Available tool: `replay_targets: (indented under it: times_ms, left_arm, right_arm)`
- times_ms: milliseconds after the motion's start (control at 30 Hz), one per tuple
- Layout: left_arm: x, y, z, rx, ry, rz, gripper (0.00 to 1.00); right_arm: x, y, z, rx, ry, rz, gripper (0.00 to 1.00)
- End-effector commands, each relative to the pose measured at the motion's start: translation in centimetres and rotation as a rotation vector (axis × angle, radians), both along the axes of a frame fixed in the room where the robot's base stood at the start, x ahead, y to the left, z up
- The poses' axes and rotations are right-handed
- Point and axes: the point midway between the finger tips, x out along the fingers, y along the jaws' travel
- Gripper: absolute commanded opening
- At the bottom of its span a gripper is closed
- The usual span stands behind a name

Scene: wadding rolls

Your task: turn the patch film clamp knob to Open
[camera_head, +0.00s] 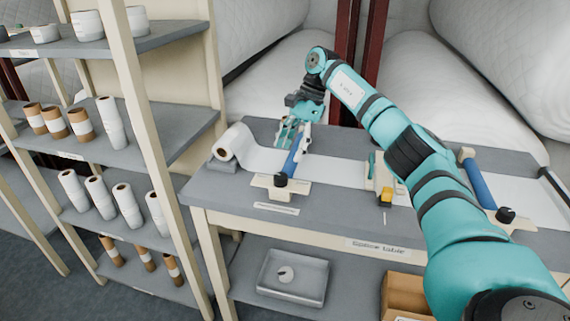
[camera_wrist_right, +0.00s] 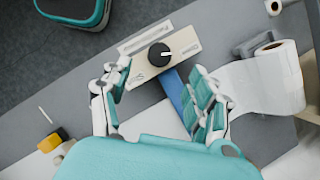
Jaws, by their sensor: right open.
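The clamp knob (camera_head: 281,179) is a black round knob on a cream plate (camera_head: 268,188) at the front end of a blue bar (camera_head: 292,156). In the right wrist view the knob (camera_wrist_right: 159,54) carries a white pointer mark directed to the right; the small lettering on its plate (camera_wrist_right: 189,45) is unreadable. The white film strip (camera_head: 262,159) runs under the blue bar. My right gripper (camera_head: 297,126) is open and empty above the bar, pointing down. In the wrist view its fingers (camera_wrist_right: 160,80) are spread on either side of the bar, with the knob ahead between them, apart from it. My left gripper is out of view.
A white roll (camera_head: 229,143) lies left of the clamp on the table. A second blue bar (camera_head: 478,184) with a black knob (camera_head: 505,214) is at the right. A yellow-handled tool (camera_head: 386,195) sits between the clamps. A shelf rack (camera_head: 186,140) stands at the left.

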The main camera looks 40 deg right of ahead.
Motion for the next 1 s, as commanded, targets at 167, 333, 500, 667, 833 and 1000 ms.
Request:
replay_targets:
  times_ms: [167,333,500,667,833,1000]
  left_arm:
    - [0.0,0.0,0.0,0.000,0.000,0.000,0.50]
    - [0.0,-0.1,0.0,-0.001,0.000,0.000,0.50]
    - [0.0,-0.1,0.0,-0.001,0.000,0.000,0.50]
    - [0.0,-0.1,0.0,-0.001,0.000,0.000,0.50]
    - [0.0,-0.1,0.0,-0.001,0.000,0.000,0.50]
    - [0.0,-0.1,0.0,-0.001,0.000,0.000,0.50]
  right_arm:
    - [0.0,-1.1,2.8,0.001,-0.002,-0.001,0.60]
    - [-0.1,-1.6,3.8,0.000,0.000,0.001,0.60]
    - [-0.1,-1.6,3.9,0.000,0.000,0.001,0.60]
    - [-0.1,-1.6,3.9,0.000,0.000,0.001,0.60]
    - [-0.1,-1.6,3.9,0.000,0.000,0.001,0.60]
    - [0.8,-0.2,3.0,0.019,-0.021,0.004,0.60]
